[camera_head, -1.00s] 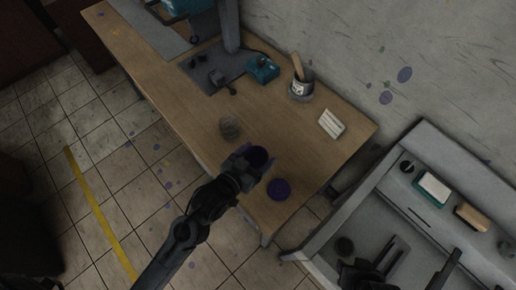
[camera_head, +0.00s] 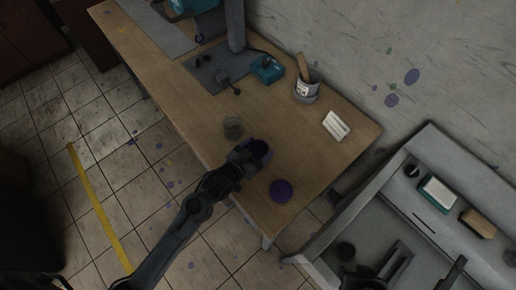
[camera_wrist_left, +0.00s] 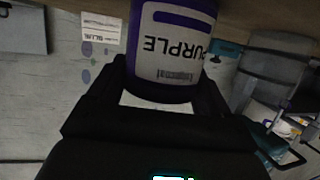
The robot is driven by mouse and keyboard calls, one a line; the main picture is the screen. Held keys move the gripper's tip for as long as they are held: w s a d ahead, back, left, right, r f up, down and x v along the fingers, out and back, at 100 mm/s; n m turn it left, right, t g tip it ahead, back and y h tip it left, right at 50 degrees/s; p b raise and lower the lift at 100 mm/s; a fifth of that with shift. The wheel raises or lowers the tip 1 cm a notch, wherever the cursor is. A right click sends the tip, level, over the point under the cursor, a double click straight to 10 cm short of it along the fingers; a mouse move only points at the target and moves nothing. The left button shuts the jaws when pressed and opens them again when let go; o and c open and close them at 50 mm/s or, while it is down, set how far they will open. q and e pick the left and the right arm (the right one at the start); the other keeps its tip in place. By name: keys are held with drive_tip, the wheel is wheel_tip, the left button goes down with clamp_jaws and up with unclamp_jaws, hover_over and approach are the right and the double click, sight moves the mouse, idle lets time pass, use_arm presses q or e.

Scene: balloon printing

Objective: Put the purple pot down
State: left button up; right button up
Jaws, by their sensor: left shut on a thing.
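The purple pot (camera_head: 261,149) shows its dark purple open top near the table's front edge. My left gripper (camera_head: 250,154) is shut around it, reaching from the lower left. In the left wrist view the pot (camera_wrist_left: 172,48) has a white label reading PURPLE and purple bands, and sits between the fingers of my left gripper (camera_wrist_left: 160,98). I cannot tell whether its base touches the wooden table (camera_head: 195,115). A round purple lid (camera_head: 281,190) lies on the table just below and right of the pot. Dark parts at the bottom right look like my right gripper (camera_head: 382,275); its jaws are unclear.
A small greyish round thing (camera_head: 233,128) stands just up-left of the pot. A can with a wooden-handled tool (camera_head: 306,90), a white slatted piece (camera_head: 336,125) and a teal box (camera_head: 267,70) stand farther back. A grey sink unit (camera_head: 410,215) is at the right.

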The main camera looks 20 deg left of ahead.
idle(0.3)
use_arm(q)
drive_tip(key=o, duration=1.1)
drive_tip(key=shift+f, duration=0.1)
drive_tip(key=shift+r, duration=0.2)
drive_tip(key=s+a+g+y, duration=0.2)
drive_tip(key=s+g, duration=0.3)
drive_tip(key=s, duration=0.7)
drive_tip(key=s+a+n+g+y, duration=0.1)
drive_tip(key=s+a+g, duration=0.3)
drive_tip(key=s, duration=0.8)
drive_tip(key=shift+s+a+g+y+p, duration=0.15)
drive_tip(key=shift+s+g+y+p, duration=0.25)
drive_tip(key=shift+g, duration=0.3)
